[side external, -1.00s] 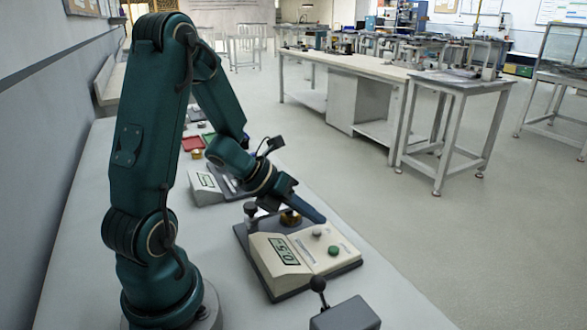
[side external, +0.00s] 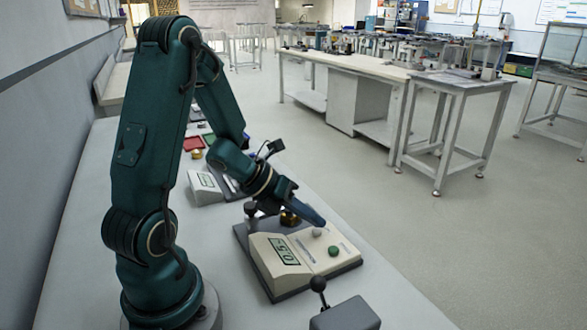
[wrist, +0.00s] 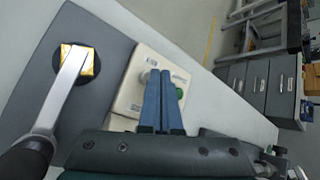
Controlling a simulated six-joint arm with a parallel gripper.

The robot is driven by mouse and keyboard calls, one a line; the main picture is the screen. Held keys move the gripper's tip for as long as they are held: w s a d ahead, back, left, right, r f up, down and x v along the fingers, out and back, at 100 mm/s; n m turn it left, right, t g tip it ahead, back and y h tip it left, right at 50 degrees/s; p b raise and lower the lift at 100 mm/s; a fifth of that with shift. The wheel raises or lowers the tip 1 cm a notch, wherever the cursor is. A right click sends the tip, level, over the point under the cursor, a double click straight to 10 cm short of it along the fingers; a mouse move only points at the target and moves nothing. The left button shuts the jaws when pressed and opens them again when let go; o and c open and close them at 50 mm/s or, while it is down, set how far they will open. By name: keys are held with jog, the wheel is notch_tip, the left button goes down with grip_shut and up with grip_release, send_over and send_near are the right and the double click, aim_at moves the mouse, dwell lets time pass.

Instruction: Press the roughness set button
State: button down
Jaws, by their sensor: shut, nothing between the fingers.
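A beige instrument (side external: 318,262) with a digit display (side external: 284,250) sits on a dark base plate on the bench. Its top has a round grey button (side external: 317,232) and a green button (side external: 333,250); labels are too small to read. My gripper (side external: 322,223) is shut, its blue fingertips just above or at the grey button; contact cannot be told. In the wrist view, the shut fingers (wrist: 161,76) lie over the instrument (wrist: 128,98), between the grey button (wrist: 146,76) and the green button (wrist: 180,93).
On the same base plate, a gold square piece (wrist: 88,69) lies on a black disc under a silver lever (wrist: 58,98). A grey box with a black ball-topped stick (side external: 345,314) stands in front. Another display device (side external: 205,188) stands behind. The bench right of the instrument is clear.

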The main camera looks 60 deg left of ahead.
jog(key=shift+f, duration=0.55)
dwell(0.7)
jog(key=shift+r, duration=0.95)
notch_tip(320, 180, up, 5)
dwell(0.6)
dwell(0.5)
